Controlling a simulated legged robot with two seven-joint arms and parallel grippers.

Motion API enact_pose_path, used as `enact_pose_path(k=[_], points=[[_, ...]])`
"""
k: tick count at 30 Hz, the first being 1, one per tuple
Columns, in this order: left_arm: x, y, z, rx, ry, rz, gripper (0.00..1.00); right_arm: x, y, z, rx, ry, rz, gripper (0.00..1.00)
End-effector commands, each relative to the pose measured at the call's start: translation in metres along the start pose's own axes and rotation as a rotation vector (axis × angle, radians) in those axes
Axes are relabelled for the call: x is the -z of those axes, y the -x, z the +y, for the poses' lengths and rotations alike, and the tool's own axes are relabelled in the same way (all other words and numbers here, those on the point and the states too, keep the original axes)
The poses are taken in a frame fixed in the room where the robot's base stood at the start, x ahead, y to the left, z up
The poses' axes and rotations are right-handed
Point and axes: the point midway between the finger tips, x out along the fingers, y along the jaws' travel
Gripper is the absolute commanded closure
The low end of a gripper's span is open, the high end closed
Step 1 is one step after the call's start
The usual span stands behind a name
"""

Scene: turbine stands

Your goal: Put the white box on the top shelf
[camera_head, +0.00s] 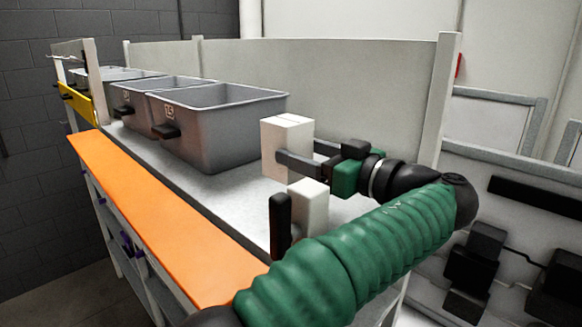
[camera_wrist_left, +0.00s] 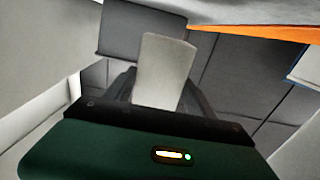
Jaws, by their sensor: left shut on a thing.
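The white box (camera_head: 286,135) is upright between the fingers of my left gripper (camera_head: 308,160), which is shut on it. It is just right of the nearest grey bin, at about the height of the bin's side. The box also shows in the left wrist view (camera_wrist_left: 163,72), between the dark fingers (camera_wrist_left: 158,95). The grey shelf top (camera_head: 238,195) runs below the box; I cannot tell whether the box touches it. My right gripper is in neither view.
Several grey bins, the nearest (camera_head: 225,125) numbered, line the shelf top behind an orange front edge (camera_head: 165,215). A second white block (camera_head: 309,203) stands nearer, beside a black upright piece (camera_head: 280,222). A pale panel (camera_head: 330,85) closes the back.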

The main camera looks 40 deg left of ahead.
Motion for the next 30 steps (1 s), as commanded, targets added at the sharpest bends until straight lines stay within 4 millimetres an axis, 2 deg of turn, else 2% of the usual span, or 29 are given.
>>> enact_pose_path(k=[6, 9, 22, 23, 27, 30], points=[[-0.034, 0.0, 0.0, 0.0, -0.005, 0.001, 0.84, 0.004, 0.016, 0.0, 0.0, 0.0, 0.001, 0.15], [-0.046, 0.0, -0.002, 0.0, 0.0, 0.0, 0.84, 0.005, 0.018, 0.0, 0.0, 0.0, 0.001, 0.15], [-0.054, 0.0, 0.0, 0.0, 0.002, 0.0, 0.84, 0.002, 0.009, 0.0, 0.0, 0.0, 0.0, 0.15], [-0.053, 0.0, 0.0, 0.0, 0.002, -0.001, 0.34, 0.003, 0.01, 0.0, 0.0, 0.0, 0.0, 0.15], [-0.053, 0.0, 0.0, 0.0, 0.001, -0.001, 0.16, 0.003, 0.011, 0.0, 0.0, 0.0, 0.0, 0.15], [-0.052, 0.0, -0.001, 0.0, 0.002, -0.001, 0.15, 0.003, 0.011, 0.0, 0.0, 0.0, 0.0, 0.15]])
